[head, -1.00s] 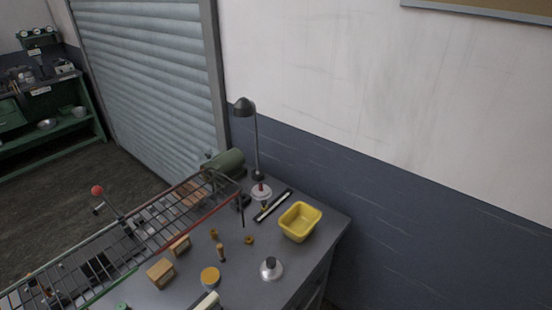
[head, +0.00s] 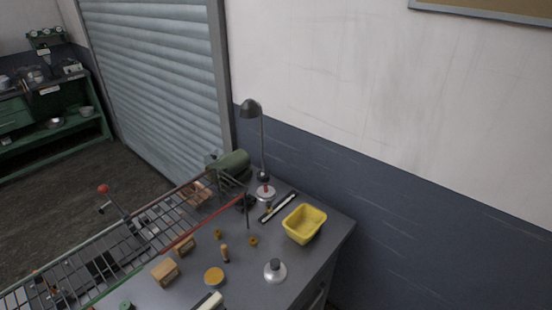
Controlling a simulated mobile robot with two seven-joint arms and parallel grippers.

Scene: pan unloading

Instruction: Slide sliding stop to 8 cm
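A short dark rail with a pale strip (head: 280,206) lies on the grey bench, left of the yellow bin. It looks like a scale, but its marks are too small to read. A small yellowish piece shows near its left end; I cannot tell whether this is the sliding stop, or where any stop stands along the scale. Neither of my grippers can be made out in the head view.
The yellow bin (head: 305,224) stands near the bench's right edge. A lamp (head: 251,108) rises behind the rail. A wire rack (head: 118,243) spans the left side. A silver-grey knobbed weight (head: 275,271), wooden blocks (head: 166,271) and a round yellow-topped piece (head: 214,277) stand in front.

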